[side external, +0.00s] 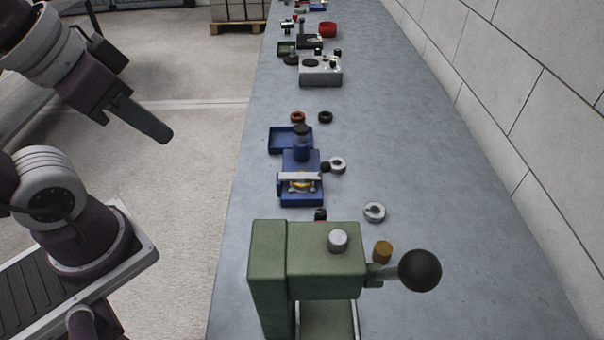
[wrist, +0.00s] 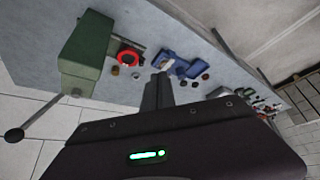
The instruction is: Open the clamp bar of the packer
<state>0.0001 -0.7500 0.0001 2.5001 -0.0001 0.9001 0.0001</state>
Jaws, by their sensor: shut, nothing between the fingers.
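The packer (side external: 302,163) is a blue block on the grey bench, in the middle of the side external view. A pale clamp bar (side external: 299,176) lies across its front part, over a yellow ring (side external: 301,184). The bar looks down and level. My gripper (side external: 164,135) is shut and empty, raised to the left of the bench and clear of the packer. In the wrist view my shut fingers (wrist: 158,80) point toward small blue parts (wrist: 167,59); the bar is too small to make out there.
A green press (side external: 326,250) with a black ball handle (side external: 419,270) stands in front of the packer. A blue tray (side external: 290,139) lies just behind it. Loose rings, including a grey one (side external: 374,212), lie to the right. A wall (side external: 520,90) borders the bench's right side.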

